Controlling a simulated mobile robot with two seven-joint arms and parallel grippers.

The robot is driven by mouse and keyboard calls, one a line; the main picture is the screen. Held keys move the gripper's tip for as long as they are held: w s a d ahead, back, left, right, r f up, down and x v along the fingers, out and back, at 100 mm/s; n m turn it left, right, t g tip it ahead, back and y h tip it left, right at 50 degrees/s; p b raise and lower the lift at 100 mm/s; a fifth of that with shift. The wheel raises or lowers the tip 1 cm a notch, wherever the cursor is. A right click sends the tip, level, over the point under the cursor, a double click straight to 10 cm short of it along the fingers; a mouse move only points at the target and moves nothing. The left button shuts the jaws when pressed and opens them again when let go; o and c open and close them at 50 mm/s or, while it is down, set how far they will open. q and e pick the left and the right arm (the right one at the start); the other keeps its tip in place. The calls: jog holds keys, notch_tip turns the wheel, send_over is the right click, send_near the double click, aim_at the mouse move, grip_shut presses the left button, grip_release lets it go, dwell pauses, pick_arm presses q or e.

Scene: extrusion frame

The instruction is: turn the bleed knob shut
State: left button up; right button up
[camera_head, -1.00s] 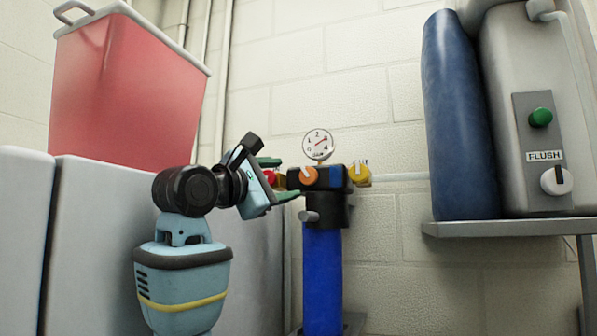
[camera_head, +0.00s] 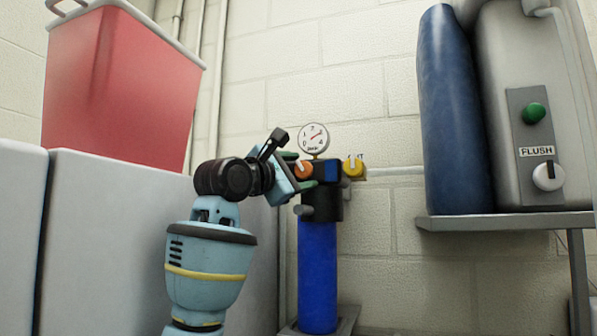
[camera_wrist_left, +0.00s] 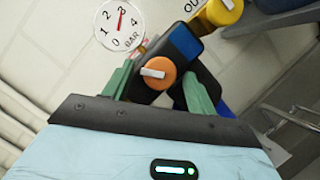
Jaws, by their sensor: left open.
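The orange knob (camera_head: 304,171), the apparent bleed knob, is on the front of the black filter head (camera_head: 329,205) above a blue housing (camera_head: 318,275). No label for it can be read. In the left wrist view the orange knob (camera_wrist_left: 160,75) has a pale bar pointing sideways, slightly tilted. My left gripper (camera_head: 299,170) is open in front of the filter head. Its green fingers (camera_wrist_left: 160,88) stand on either side of the knob in the wrist view. Contact with the knob cannot be told. My right gripper is not in view.
A pressure gauge (camera_head: 313,138) sits on top of the head, with a yellow knob (camera_head: 353,168) at its right. A grey shelf (camera_head: 500,222) at right carries a blue cylinder (camera_head: 452,120) and a flush unit (camera_head: 510,90). A red bin (camera_head: 120,90) stands at left.

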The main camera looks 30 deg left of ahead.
pick_arm(q)
jog(key=shift+w, duration=0.15)
jog(key=c, duration=1)
jog(key=shift+m, duration=0.4)
jog(key=m+g, duration=0.1)
jog(key=m, duration=0.1)
jog(key=shift+r+m, duration=0.15)
jog(key=shift+m, duration=0.25)
jog(key=shift+m+g+h, duration=0.3)
jog(key=shift+m+g, duration=0.4)
jog(key=shift+m, duration=0.9)
